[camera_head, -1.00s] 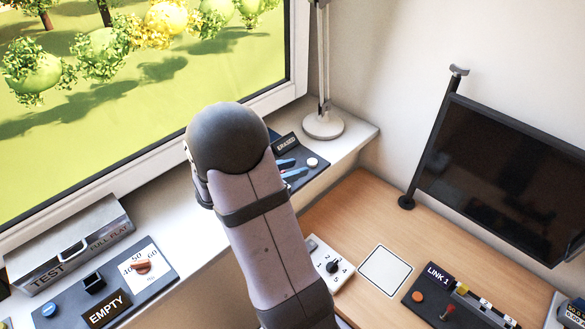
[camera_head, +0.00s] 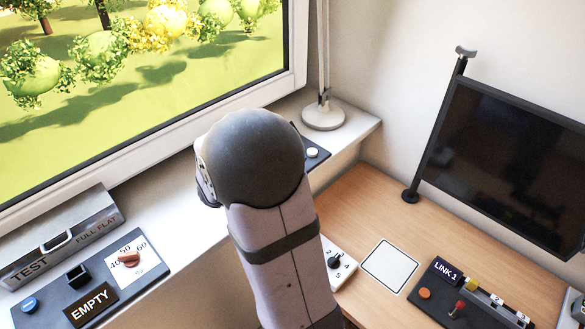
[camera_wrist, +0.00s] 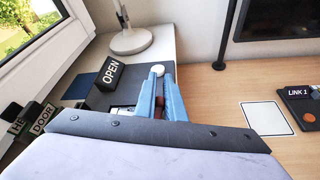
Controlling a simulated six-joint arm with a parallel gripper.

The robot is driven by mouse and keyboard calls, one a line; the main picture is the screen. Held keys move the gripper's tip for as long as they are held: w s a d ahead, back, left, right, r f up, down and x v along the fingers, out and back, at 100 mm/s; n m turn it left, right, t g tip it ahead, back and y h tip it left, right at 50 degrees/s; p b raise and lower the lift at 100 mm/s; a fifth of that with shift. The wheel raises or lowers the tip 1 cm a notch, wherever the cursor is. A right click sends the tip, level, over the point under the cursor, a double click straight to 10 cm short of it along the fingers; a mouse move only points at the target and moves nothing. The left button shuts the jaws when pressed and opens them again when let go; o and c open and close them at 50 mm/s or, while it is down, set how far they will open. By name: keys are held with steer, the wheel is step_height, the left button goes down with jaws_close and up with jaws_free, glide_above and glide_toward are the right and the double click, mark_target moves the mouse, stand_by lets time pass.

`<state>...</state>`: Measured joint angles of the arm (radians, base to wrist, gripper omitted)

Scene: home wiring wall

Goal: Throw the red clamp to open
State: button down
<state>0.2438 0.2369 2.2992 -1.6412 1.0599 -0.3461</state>
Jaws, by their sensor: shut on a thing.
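In the wrist view, my gripper (camera_wrist: 162,75) has two blue fingers close together over a dark panel (camera_wrist: 102,99) on the sill. A red-brown part, which appears to be the red clamp (camera_wrist: 160,88), shows in the narrow gap between the fingers, and they are shut on it. Most of the clamp is hidden by the fingers. An upright black sign reading OPEN (camera_wrist: 110,73) stands on the panel left of the fingers. A white round button (camera_wrist: 139,67) is just beyond them. In the head view my arm hides the fingers and clamp.
A lamp base (camera_head: 323,116) stands behind the panel. The panel marked EMPTY (camera_head: 92,304) and a grey TEST box (camera_head: 70,240) are at left. The desk holds a white square (camera_head: 390,266), a LINK 1 panel (camera_head: 440,300) and a dark screen (camera_head: 505,165).

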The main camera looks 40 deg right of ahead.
steer(key=m+t+b, duration=0.1)
steer(key=b, duration=0.3)
steer(key=s+m+t+b, duration=0.1)
steer(key=m+b, duration=0.1)
steer(key=b, duration=0.3)
steer(key=f+m+h+b, duration=0.1)
steer(key=b, duration=0.3)
steer(key=shift+s+f+t, duration=0.1)
steer(key=shift+s+t, duration=0.25)
steer(key=shift+t, duration=0.05)
steer(key=m+b, duration=0.1)
steer(key=b, duration=0.2)
steer(key=shift+s+m+t, duration=0.25)
steer(key=shift+m+t, duration=0.05)
steer(key=shift+m, duration=0.1)
steer(key=shift+s+m+t+h+b, duration=0.2)
steer(key=shift+m+t+h+b, duration=0.25)
steer(key=shift+m, duration=0.45)
steer(key=c, duration=1.8)
jaws_free()
steer(key=shift+c, duration=0.2)
step_height(320, 180, up, 10)
steer(key=p, duration=1)
